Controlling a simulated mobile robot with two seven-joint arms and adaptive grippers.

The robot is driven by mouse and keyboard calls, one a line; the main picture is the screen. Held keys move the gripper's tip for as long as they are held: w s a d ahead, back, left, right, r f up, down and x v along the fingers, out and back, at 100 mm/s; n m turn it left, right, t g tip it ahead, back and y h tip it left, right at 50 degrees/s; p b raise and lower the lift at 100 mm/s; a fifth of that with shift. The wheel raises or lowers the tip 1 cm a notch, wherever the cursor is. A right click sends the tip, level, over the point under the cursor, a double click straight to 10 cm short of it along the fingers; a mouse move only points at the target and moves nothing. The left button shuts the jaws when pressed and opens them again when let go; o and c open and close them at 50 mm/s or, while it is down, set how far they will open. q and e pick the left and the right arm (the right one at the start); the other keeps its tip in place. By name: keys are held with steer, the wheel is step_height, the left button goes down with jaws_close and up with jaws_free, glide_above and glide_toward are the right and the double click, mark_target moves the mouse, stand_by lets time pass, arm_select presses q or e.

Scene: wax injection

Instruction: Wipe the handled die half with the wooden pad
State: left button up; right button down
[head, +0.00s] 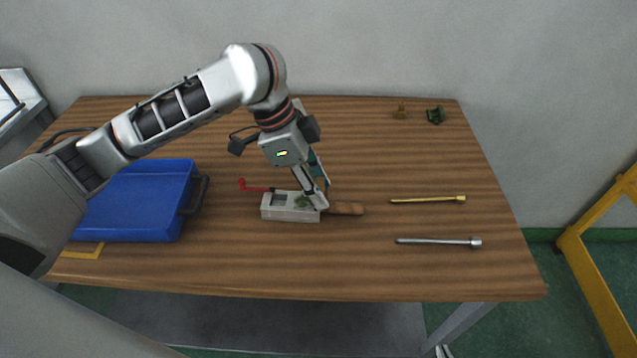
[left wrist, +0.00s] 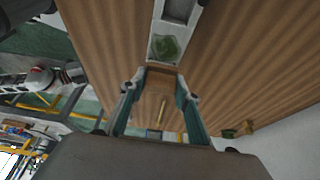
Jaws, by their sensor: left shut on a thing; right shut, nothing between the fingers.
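The grey-white die half (head: 291,214) lies near the middle of the table, with a red handle (head: 254,188) at its left end. My left gripper (head: 318,200) points down at the die's right end and is shut on the wooden pad (head: 346,208). The brown pad sticks out to the right and shows between the fingers in the left wrist view (left wrist: 164,80). Whether pad and die touch is hard to tell. My right gripper is not in view.
A blue tray (head: 185,230) with a dark handle stands left of the die. A brass rod (head: 428,199) and a steel rod (head: 438,241) lie to the right. Small brown (head: 400,111) and green (head: 435,115) pieces are at the back. The table's front right is clear.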

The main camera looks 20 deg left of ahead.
arm_select(q)
steer(key=shift+f, duration=0.65)
